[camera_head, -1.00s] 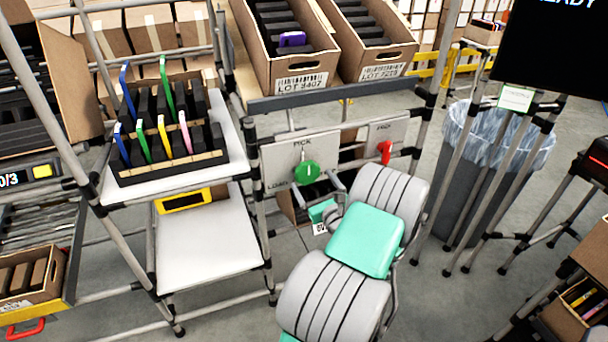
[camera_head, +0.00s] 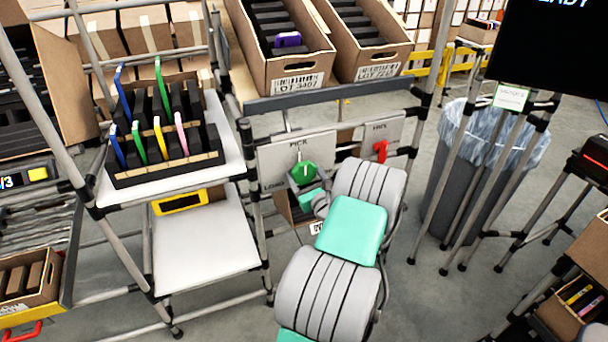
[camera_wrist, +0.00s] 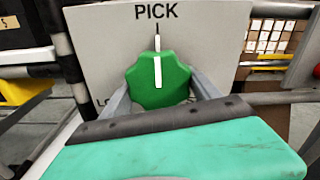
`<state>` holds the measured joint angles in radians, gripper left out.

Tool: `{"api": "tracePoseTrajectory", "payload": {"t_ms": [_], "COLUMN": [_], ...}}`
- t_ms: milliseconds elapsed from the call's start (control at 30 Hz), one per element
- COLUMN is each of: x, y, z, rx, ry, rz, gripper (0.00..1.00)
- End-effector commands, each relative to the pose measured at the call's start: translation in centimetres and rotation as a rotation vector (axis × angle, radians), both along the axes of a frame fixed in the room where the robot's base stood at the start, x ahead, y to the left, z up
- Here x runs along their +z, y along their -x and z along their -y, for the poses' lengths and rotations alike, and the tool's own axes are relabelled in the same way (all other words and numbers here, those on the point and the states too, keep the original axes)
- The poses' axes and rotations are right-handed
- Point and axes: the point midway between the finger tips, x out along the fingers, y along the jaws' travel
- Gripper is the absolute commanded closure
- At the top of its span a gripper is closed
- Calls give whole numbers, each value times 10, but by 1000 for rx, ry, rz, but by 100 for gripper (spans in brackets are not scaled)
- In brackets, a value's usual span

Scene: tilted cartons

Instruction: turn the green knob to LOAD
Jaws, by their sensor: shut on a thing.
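The green knob (camera_head: 304,172) sits on a grey panel (camera_head: 275,162) on the front of the rack. In the wrist view the knob (camera_wrist: 158,78) has a white pointer line that stands upright, toward the word PICK. The word LOAD is at the panel's lower left, mostly hidden behind my gripper in the wrist view. My gripper (camera_wrist: 160,92) has one finger on each side of the knob and is shut on it. In the head view my gripper (camera_head: 303,180) covers the knob's lower part.
A red knob (camera_head: 380,150) is on a second panel to the right. Two open cartons (camera_head: 298,88) lie tilted on the shelf above. A white shelf with a rack of coloured items (camera_head: 168,180) stands at the left. A grey bin (camera_head: 445,165) stands at the right.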

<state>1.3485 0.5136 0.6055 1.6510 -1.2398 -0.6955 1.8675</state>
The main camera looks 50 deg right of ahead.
Motion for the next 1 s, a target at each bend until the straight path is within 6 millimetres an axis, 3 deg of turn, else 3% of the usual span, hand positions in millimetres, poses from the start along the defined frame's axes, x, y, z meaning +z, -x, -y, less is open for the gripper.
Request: {"api": "tracePoseTrajectory", "payload": {"t_ms": [333,667,1000], "x": [0,-1,-2], "y": [0,0,1], "z": [0,0,1], "rx": [0,0,1], "ry": [0,40,230], "rz": [0,-23,-137], "gripper": [69,69,69]}}
